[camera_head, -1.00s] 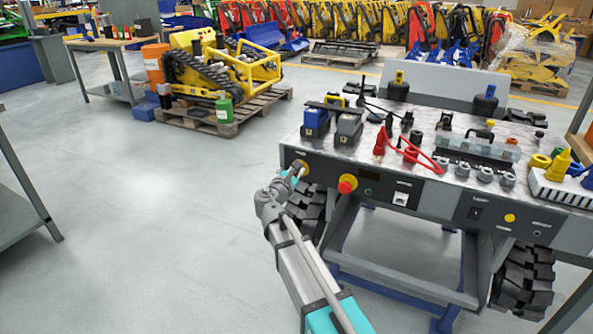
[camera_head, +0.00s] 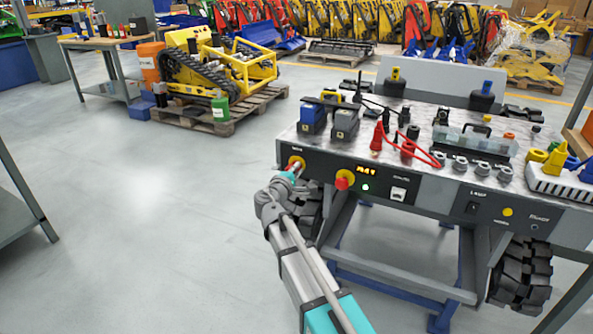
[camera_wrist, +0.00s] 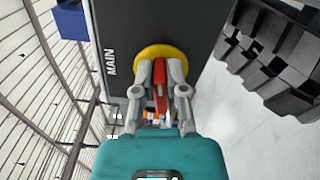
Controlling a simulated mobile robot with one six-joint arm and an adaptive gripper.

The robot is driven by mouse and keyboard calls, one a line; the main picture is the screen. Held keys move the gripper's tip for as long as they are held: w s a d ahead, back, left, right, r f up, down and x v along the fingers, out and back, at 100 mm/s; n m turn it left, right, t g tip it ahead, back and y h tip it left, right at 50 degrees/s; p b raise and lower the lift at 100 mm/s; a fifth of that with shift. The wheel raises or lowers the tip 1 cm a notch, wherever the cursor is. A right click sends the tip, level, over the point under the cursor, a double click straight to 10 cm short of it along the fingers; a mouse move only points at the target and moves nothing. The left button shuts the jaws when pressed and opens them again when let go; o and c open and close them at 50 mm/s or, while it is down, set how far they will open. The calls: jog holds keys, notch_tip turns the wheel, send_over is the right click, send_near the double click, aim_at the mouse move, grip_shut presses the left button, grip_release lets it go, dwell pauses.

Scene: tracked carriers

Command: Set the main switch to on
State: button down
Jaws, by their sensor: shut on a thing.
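The main switch (camera_wrist: 160,88) is a red handle on a round yellow plate, beside the word MAIN on the dark front panel. In the head view its yellow plate (camera_head: 296,163) shows at the panel's left end. My gripper (camera_wrist: 160,92) is shut on the red handle, one finger on each side of it. In the head view my gripper (camera_head: 292,172) reaches the switch from below. A display (camera_head: 366,170) on the panel is lit orange and a green light (camera_head: 366,188) glows below it.
A red knob on a yellow base (camera_head: 344,180) sits on the panel right of the switch. Batteries (camera_head: 312,118) and a red cable (camera_head: 420,155) lie on the carrier's top. Open floor lies left.

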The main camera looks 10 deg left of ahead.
jog(key=shift+f+m, duration=0.2)
jog(key=shift+m, duration=0.9)
jog(key=c, duration=0.7)
grip_release()
jog(key=shift+s, duration=0.15)
jog(key=v, duration=1.1)
jog(key=shift+s+a, duration=0.2)
jog(key=shift+s, duration=0.15)
jog(key=shift+d, duration=0.1)
